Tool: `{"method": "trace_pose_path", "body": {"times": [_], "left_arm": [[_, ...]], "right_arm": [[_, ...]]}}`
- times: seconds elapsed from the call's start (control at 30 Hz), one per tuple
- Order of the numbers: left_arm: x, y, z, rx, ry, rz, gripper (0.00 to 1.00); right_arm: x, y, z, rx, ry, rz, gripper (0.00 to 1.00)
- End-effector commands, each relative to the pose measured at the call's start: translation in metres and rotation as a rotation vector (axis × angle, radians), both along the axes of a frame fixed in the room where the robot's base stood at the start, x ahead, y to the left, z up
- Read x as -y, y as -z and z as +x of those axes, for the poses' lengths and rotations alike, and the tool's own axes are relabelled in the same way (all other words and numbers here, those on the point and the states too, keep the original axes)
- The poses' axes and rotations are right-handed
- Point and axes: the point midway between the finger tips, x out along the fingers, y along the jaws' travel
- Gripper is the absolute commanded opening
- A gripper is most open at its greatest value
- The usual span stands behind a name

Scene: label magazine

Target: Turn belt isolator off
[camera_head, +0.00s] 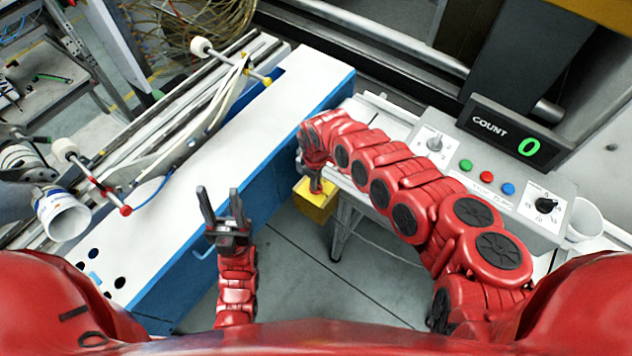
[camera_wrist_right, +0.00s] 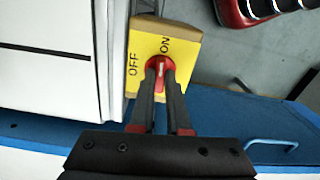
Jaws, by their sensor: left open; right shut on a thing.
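The belt isolator (camera_head: 318,204) is a yellow box low between the white-topped blue bench and the control panel stand. In the right wrist view its yellow face (camera_wrist_right: 188,68) carries the words OFF at left and ON at top, with a red knob (camera_wrist_right: 158,64) in the middle. A pale mark on the knob points roughly towards ON. My right gripper (camera_wrist_right: 161,84) is shut on the red knob, its fingers hiding the knob's lower part.
A control panel (camera_head: 470,195) with green, red and blue buttons, dials and a COUNT display (camera_head: 512,135) reading 0 is at right. The bench (camera_head: 285,95) runs diagonally at left with a rail. Grey floor lies between.

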Motion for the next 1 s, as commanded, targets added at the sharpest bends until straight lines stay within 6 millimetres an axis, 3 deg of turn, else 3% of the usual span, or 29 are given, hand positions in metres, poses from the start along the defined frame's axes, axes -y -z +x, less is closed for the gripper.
{"method": "trace_pose_path", "body": {"times": [0.4, 1.0], "left_arm": [[0.0, 0.035, 0.0, 0.0, 0.0, 0.0, 0.5], [0.0, 0.065, 0.0, 0.0, 0.0, 0.0, 0.5]], "right_arm": [[0.001, 0.004, 0.001, 0.002, -0.354, -0.001, 0.0], [0.0, 0.002, 0.002, 0.005, -0.924, 0.002, 0.0]]}}
